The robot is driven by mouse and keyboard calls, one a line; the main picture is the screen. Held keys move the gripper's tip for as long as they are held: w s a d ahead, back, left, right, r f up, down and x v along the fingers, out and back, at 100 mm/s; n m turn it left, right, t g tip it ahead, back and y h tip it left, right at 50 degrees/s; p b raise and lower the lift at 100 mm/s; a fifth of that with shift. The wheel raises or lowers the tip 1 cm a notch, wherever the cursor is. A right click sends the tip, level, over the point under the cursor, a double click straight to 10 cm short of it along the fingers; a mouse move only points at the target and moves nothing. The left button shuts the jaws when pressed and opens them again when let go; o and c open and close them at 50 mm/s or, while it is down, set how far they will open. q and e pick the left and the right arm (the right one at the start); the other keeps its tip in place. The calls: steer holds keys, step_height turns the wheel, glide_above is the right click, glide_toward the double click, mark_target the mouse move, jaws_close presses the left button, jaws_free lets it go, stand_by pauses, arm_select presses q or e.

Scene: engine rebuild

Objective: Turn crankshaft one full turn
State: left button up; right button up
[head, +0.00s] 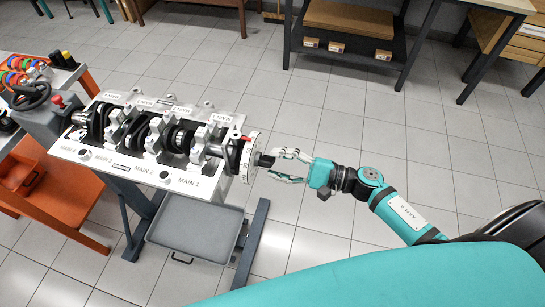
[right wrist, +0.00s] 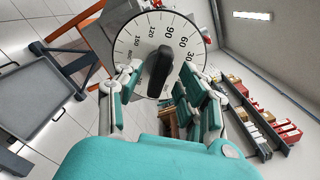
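The crankshaft (head: 180,139) lies in the grey engine block (head: 140,166), under several bearing caps with MAIN labels. A white degree wheel (head: 249,160) sits on its right end, with a black handle (head: 264,160) sticking out of its centre. In the right wrist view the degree wheel (right wrist: 128,40) shows 30 to 150 marks, and the black handle (right wrist: 159,70) stands in front of it. My right gripper (head: 279,166) is at the handle's outer end. Its fingers (right wrist: 160,82) are open on either side of the handle, with visible gaps. My left gripper is not in view.
A grey tray (head: 196,230) sits under the block on the stand. An orange cart (head: 60,195) with tools is at left. A shelf with boxes (head: 345,50) and a table stand at the back right. The floor between is clear.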

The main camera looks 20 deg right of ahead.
steer(key=shift+x, duration=0.9)
steer(key=shift+c, duration=0.3)
jaws_close()
steer(key=shift+f+m, duration=0.1)
steer(key=shift+m, duration=0.2)
